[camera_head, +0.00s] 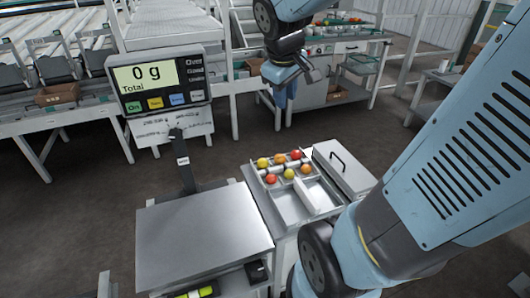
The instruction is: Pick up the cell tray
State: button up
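The cell tray (284,167) is a pale divided tray on the stand right of the scale. Several red, orange and yellow tomatoes sit in its cells, in two rows. Two larger, empty pale compartments (290,206) lie just on its near side; I cannot tell whether they belong to the same tray. My gripper (285,94) is at the top middle, beyond and above the tray and apart from it. It looks small and dark, and I cannot make out whether its fingers are open. I see nothing clearly held in it.
A scale with a bare steel plate (203,236) stands left of the tray, its display (155,82) reading 0 g. A grey lidded box (343,167) with a dark handle adjoins the tray's right side. My arm covers the right foreground. Benches stand behind; dark floor (235,140) lies between.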

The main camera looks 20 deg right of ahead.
jog(key=w+d+f+n+g+h, duration=0.2)
jog(key=w+d+f+n, duration=0.2)
jog(key=w+f+n, duration=0.55)
jog(key=n+g, duration=0.1)
jog(key=n, duration=0.3)
send_near(284, 165)
jog(key=x, duration=0.9)
jog(key=shift+s+a, duration=0.1)
jog(key=shift+c, duration=0.2)
grip_shut()
